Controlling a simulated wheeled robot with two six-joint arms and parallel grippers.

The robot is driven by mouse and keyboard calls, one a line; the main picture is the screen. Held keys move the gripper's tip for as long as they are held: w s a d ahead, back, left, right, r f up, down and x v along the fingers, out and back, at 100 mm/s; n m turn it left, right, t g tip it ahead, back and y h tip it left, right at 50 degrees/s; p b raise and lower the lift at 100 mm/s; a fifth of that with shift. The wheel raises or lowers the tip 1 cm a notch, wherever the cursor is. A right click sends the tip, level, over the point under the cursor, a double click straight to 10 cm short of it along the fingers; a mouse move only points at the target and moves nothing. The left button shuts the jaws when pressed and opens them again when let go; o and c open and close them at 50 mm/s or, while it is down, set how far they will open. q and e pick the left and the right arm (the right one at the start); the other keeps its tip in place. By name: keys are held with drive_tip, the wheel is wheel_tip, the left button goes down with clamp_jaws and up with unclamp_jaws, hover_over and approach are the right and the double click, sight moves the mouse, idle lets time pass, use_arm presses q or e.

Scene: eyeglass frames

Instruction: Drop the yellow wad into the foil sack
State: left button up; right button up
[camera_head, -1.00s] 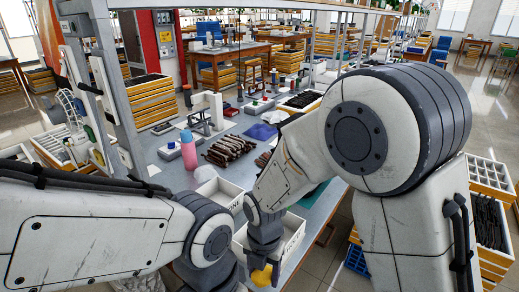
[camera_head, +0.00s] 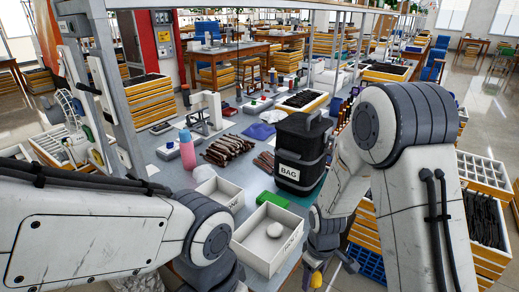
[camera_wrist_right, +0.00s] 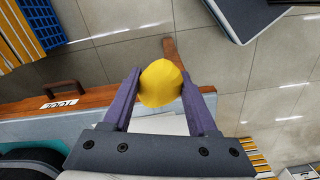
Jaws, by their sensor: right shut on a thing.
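The yellow wad (camera_wrist_right: 160,83) is a rounded lump between the two purple fingers of my right gripper (camera_wrist_right: 161,90) in the right wrist view. The gripper is shut on it, above the floor just off the table edge. In the head view my right gripper (camera_head: 314,268) hangs at the bottom, and a bit of yellow (camera_head: 317,279) shows at its tip. A dark upright bag (camera_head: 301,158) with a white label reading BAG stands on the table, beyond and left of the gripper. I see no clearly foil sack. My left gripper is out of view; only its arm shows.
A white box (camera_head: 248,252) holding a round white thing (camera_head: 274,229) stands left of the right gripper. A second white box (camera_head: 228,197), a green block (camera_head: 270,200) and a pink bottle (camera_head: 187,150) are on the table. Yellow drawers (camera_head: 362,225) stand to the right.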

drive_tip(key=d+m, duration=0.1)
drive_tip(key=m, duration=0.1)
drive_tip(key=d+m+p, duration=0.1)
drive_tip(key=d+m, duration=0.1)
drive_tip(key=m, duration=0.1)
drive_tip(key=w+d+m+p, duration=0.1)
drive_tip(key=m, duration=0.1)
drive_tip(key=shift+d+f+m, duration=0.2)
drive_tip(key=shift+m, duration=0.2)
